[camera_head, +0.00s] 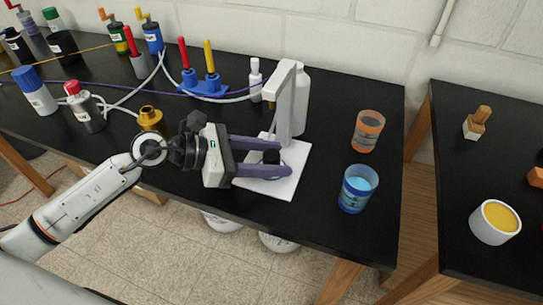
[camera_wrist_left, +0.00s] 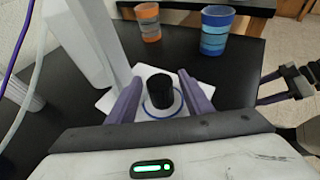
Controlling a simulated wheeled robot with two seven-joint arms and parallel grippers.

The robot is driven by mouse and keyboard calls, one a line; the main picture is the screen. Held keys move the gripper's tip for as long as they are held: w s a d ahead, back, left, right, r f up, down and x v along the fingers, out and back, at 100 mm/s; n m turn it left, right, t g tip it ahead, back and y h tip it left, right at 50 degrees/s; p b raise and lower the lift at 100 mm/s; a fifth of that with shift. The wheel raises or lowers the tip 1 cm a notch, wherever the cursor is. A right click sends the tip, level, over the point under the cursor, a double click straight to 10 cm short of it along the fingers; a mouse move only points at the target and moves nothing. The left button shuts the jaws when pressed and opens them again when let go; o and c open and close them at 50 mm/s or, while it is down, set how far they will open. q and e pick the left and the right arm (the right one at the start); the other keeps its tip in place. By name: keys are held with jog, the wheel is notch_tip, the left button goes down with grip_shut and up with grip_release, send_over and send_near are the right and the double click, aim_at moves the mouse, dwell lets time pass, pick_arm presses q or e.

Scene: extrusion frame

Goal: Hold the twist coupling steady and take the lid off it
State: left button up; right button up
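A short black cylinder (camera_head: 271,157) stands upright on the white plate (camera_head: 297,178) of a white stand; I cannot tell for sure that it is the twist coupling. My left gripper (camera_head: 283,158) is open, its two purple fingers on either side of this cylinder. The left wrist view shows the black cylinder (camera_wrist_left: 161,90) on a round white base with a blue ring, with gaps to both fingers. A brass-coloured round part (camera_head: 152,118) stands behind my left wrist. My right gripper (camera_wrist_left: 268,87) shows at the right of the left wrist view, fingers apart and empty.
The stand's white post (camera_head: 285,100) rises just behind the fingers, with a white bottle (camera_head: 301,90) behind it. An orange cup (camera_head: 368,130) and a blue cup (camera_head: 357,188) stand to the right. Bottles, cables and a blue holder (camera_head: 203,84) fill the back left.

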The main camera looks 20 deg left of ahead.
pick_arm(q)
jog(key=shift+r, duration=0.1)
pick_arm(e)
jog(key=shift+r, duration=0.1)
pick_arm(q)
jog(key=shift+s+a+r, duration=0.1)
jog(key=shift+a, duration=0.05)
jog(key=b+v, duration=0.2)
jog(key=v, duration=0.8)
jog(key=shift+s+a, duration=0.1)
jog(key=shift+s, duration=0.05)
jog(key=shift+s+a+r, duration=0.3)
jog(key=shift+s+a, duration=0.05)
jog(key=shift+a, duration=0.15)
pick_arm(e)
jog(key=shift+w+a+f, duration=0.1)
jog(key=shift+a+f, duration=0.25)
jog(key=shift+f, duration=0.35)
pick_arm(q)
jog(key=shift+s, duration=0.1)
